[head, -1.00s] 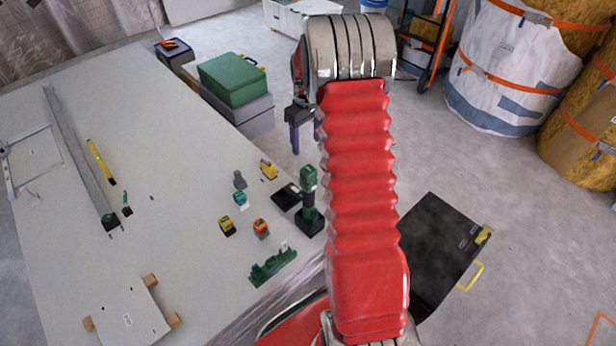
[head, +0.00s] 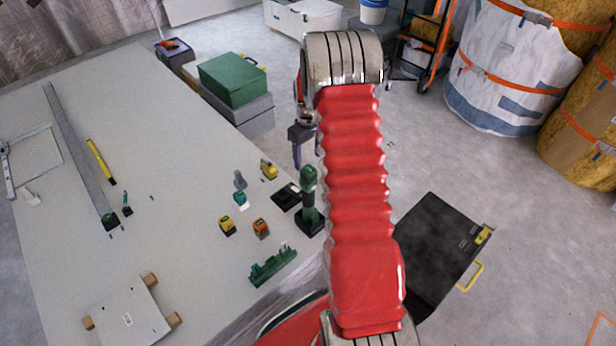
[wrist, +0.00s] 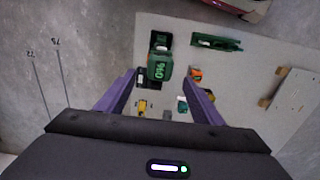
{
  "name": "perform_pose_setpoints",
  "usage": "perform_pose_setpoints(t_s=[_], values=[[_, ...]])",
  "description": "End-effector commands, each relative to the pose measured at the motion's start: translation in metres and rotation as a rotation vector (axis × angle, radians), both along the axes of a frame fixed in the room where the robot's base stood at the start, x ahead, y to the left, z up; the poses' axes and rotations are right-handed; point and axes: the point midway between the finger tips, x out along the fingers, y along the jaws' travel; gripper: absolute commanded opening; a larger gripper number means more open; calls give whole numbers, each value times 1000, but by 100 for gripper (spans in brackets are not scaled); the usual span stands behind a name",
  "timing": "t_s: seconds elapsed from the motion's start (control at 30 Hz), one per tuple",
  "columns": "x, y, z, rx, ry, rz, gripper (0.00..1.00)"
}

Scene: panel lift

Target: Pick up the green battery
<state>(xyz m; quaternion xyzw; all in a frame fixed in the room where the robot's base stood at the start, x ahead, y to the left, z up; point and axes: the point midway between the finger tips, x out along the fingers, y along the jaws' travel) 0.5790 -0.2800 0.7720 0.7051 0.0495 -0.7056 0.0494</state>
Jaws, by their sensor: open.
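A small teal-green block (head: 240,198), which looks like the green battery, stands on the pale panel among other small blocks. It also shows in the wrist view (wrist: 182,104), just inside the right finger in the picture. My gripper (head: 299,146) is open and empty, with purple fingers, beyond the panel's right edge in the head view. In the wrist view my gripper (wrist: 158,78) spreads its fingers well above the panel.
Close to the green block are a yellow-black block (head: 227,225), an orange block (head: 261,227), a grey piece (head: 239,179), a yellow piece (head: 268,169) and a black tray (head: 287,196). A green rack (head: 272,266) lies nearer.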

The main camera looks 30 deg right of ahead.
Motion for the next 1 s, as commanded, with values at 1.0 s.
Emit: perform_pose_setpoints(t_s=[1.0], values=[[-3, -1, -70, 0, 0, -1, 61]])
